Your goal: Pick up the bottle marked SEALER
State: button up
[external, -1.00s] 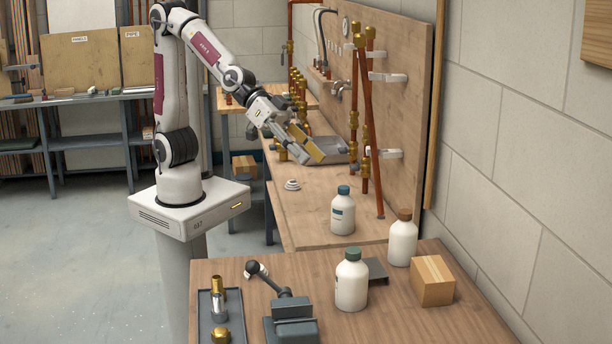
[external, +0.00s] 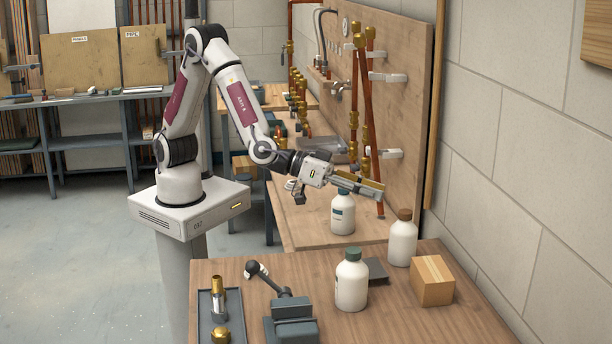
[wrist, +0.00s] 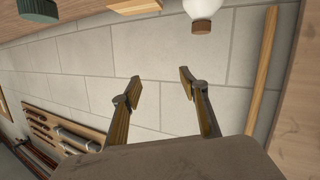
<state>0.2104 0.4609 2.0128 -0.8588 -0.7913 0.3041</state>
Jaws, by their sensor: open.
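Three white bottles stand upright: a teal-capped one (external: 342,217) on the far bench, a brown-capped one (external: 403,240) near the seam of the benches, and a green-capped one (external: 351,285) on the near bench. I cannot read SEALER on any of them.
A dark vise (external: 290,318) and a tray of brass fittings (external: 204,318) are at the near left. Copper pipes (external: 367,130) rise along the board behind my gripper.

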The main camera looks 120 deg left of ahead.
aim_at(406, 212)
jog(key=s+a+f+n+g+y, duration=0.1)
jog(key=a+f+n+y, duration=0.1)
jog(key=a+f+y, duration=0.3)
jog(key=shift+f+g+y, duration=0.3)
jog(key=shift+f+y, duration=0.6)
jog(key=shift+f, duration=1.1)
jog(key=shift+a, duration=0.1)
jog(key=shift+x, duration=1.25)
jog(key=shift+x, duration=2.6)
jog(key=shift+w, duration=0.15)
jog(key=shift+r, duration=0.15)
grip_shut()
